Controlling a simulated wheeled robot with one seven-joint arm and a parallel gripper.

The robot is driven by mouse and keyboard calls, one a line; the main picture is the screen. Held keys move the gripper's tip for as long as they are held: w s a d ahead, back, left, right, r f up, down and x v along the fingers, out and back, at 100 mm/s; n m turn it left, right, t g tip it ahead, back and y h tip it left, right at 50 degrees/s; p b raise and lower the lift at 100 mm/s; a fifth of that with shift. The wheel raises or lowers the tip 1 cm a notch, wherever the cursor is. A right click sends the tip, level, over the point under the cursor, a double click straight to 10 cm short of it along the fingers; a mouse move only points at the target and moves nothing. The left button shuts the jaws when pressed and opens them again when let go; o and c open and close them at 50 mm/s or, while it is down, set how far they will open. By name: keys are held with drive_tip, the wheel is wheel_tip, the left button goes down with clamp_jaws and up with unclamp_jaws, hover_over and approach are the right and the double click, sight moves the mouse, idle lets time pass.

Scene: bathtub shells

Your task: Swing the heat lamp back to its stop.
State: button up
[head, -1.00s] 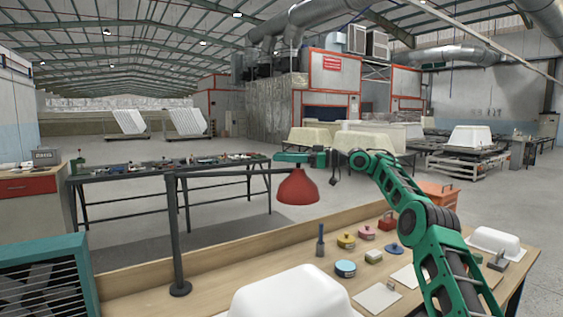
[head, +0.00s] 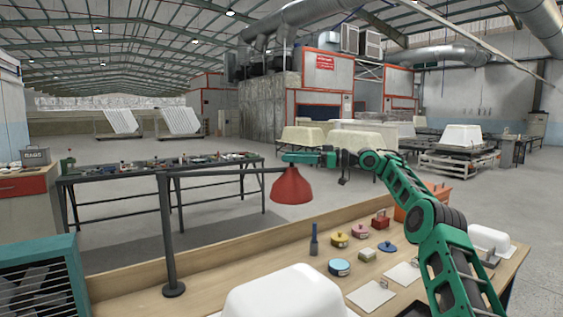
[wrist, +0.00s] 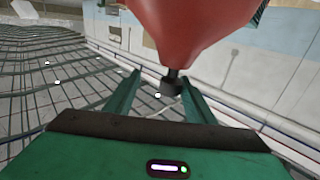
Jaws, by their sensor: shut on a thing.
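The heat lamp has a red shade (head: 291,187) hanging from a dark horizontal arm (head: 218,174). That arm reaches right from a dark upright post (head: 168,235) with a round foot on the bench. My gripper (head: 287,157) is at the top of the shade, at the outer end of the lamp arm. In the wrist view the red shade (wrist: 195,22) fills the top, and a dark stem end (wrist: 173,86) shows by the fingers of my gripper (wrist: 160,84). The fingers are shut on the lamp; the exact contact is hard to see.
A white tub shell (head: 290,295) lies on the wooden bench (head: 225,285) in front. A teal-framed fan unit (head: 40,280) stands at left. A dark work table (head: 160,172) stands behind.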

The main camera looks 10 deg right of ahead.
drive_tip(key=v, duration=0.6)
drive_tip(key=shift+w+d+f, duration=0.1)
drive_tip(key=shift+w+d, duration=0.05)
drive_tip(key=shift+w, duration=0.3)
drive_tip(key=shift+s+d, duration=0.2)
drive_tip(key=shift+d, duration=0.1)
drive_tip(key=shift+s, duration=0.1)
